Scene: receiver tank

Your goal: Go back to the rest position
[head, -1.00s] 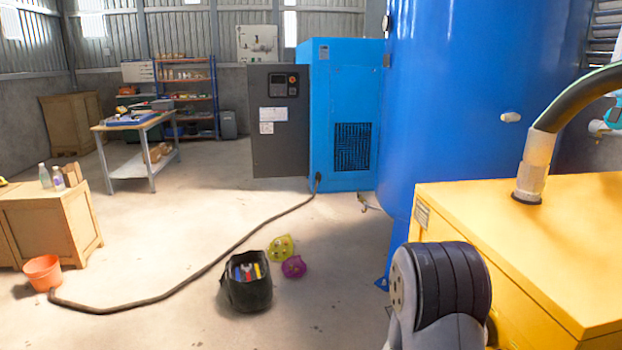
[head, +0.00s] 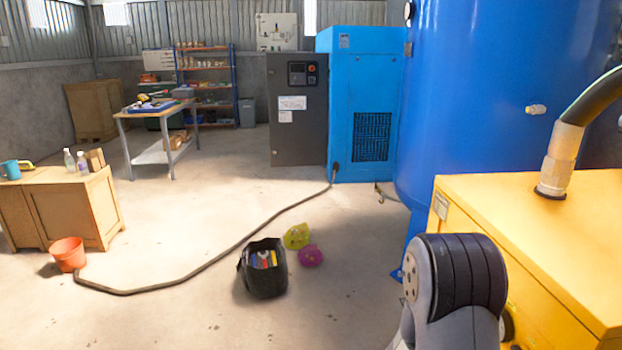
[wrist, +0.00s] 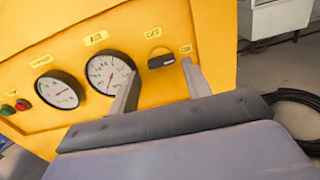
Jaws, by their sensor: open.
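My gripper (wrist: 160,85) shows in the wrist view with its two fingers apart and nothing between them. It faces a yellow panel (wrist: 215,30) with two round white gauges, the left gauge (wrist: 58,90) and the larger right gauge (wrist: 108,73). A black switch (wrist: 161,61) sits on the panel between the fingertips in the picture. I cannot tell whether the fingers touch the panel. In the head view my arm stands in front of the yellow cabinet (head: 540,210), and my gripper is out of sight there.
A blue tank (head: 480,100) stands behind the yellow cabinet. A black tool bag (head: 262,275), a yellow item (head: 297,236) and a magenta item (head: 310,256) lie on the floor. A hose (head: 200,275) runs to the blue compressor (head: 365,120). An orange bucket (head: 67,254) stands at left.

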